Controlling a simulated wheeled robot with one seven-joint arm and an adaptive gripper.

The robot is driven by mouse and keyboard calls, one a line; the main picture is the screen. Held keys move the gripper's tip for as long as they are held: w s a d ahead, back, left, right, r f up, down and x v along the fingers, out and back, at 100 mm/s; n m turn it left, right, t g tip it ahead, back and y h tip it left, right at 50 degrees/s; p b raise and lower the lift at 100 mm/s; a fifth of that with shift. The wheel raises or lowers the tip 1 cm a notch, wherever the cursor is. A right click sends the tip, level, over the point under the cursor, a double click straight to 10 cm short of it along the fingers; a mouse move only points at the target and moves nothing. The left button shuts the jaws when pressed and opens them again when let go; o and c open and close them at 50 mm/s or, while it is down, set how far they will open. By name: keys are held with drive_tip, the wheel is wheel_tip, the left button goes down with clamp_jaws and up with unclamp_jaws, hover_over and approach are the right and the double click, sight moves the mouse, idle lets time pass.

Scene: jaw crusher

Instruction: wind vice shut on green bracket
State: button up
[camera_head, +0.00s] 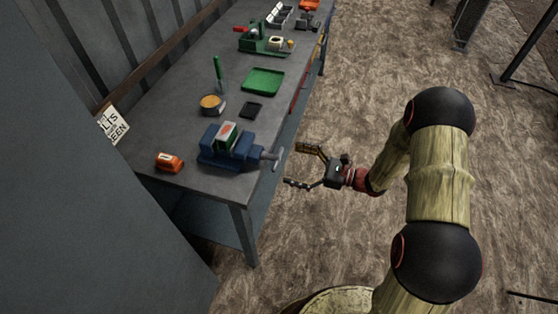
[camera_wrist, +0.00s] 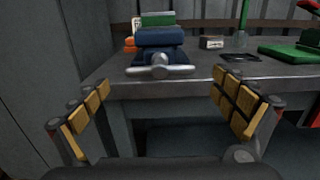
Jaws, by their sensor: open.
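A blue vice (camera_head: 229,150) stands at the near edge of the grey workbench. The green bracket (camera_head: 226,135) sits upright in the top of the vice, between its jaws. Whether the jaws touch it I cannot tell. The vice's grey handle bar (camera_head: 278,158) sticks out past the bench edge on a screw. In the wrist view the vice (camera_wrist: 160,40) is straight ahead, with the handle bar (camera_wrist: 160,70) lying about level and the green bracket (camera_wrist: 158,19) above. My gripper (camera_head: 297,166) is open and empty, its fingers apart on either side of the handle's line, short of it.
Farther back is a green machine (camera_head: 265,42). Open floor lies right of the bench.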

sight(279, 158)
drive_tip(key=shift+b+x, duration=0.5)
drive_tip(key=shift+x, duration=1.85)
drive_tip(key=c, duration=0.4)
drive_tip(key=c, duration=0.7)
drive_tip(key=shift+c, duration=0.3)
